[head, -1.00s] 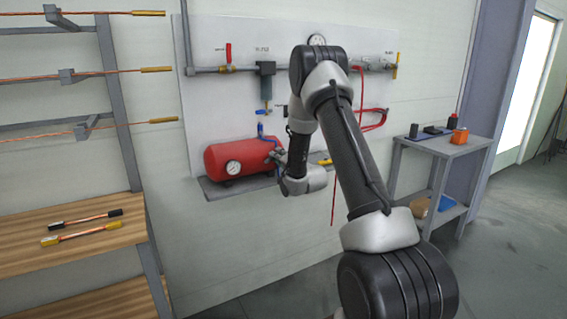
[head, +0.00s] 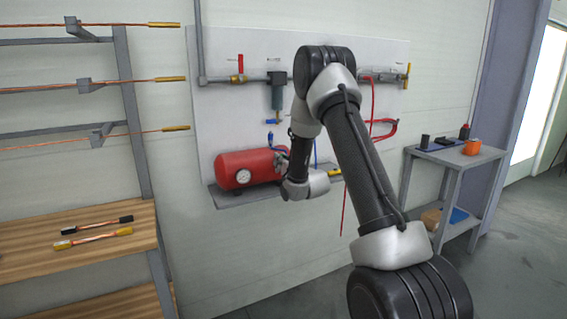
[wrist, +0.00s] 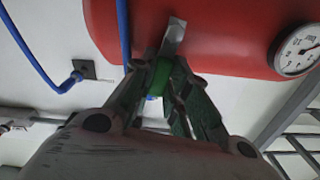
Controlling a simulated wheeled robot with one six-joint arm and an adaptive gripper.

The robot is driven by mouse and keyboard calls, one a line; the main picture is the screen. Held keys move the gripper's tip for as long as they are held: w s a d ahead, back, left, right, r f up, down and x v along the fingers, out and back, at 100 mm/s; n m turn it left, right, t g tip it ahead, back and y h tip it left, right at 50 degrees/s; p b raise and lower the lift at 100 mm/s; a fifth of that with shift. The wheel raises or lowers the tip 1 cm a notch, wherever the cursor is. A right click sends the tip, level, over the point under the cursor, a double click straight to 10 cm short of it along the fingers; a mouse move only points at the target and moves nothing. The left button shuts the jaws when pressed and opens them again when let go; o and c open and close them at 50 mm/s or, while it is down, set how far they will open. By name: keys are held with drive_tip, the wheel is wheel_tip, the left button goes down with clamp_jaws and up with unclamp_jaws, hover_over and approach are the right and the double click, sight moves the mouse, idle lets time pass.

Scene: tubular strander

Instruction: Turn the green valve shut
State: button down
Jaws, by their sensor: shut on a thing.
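The green valve (wrist: 161,78) shows in the wrist view as a small green piece between the fingers, below the red tank (wrist: 200,30). My gripper (wrist: 163,70) is shut on it, one finger on each side. A flat silver piece sticks up just beyond the fingertips, against the tank. In the head view the red tank (head: 245,168) lies on a grey wall shelf, and my gripper (head: 282,161) is at its right end. The green valve cannot be made out there, as my wrist and gripper cover that spot.
A pressure gauge (wrist: 298,50) sits on the tank, and a blue hose (wrist: 124,35) runs close to the fingers. A red-handled valve (head: 240,64) and a yellow-handled valve (head: 407,72) are on the pipe above. A side table (head: 450,155) stands at right, a wooden bench (head: 90,255) at left.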

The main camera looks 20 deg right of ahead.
drive_tip(key=shift+a+n, duration=0.4)
drive_tip(key=shift+n, duration=0.7)
drive_tip(key=c, duration=1.4)
unclamp_jaws()
drive_tip(key=shift+s, duration=0.1)
drive_tip(key=s, duration=1.1)
drive_tip(key=shift+s+d, duration=0.15)
drive_tip(key=shift+s, duration=0.25)
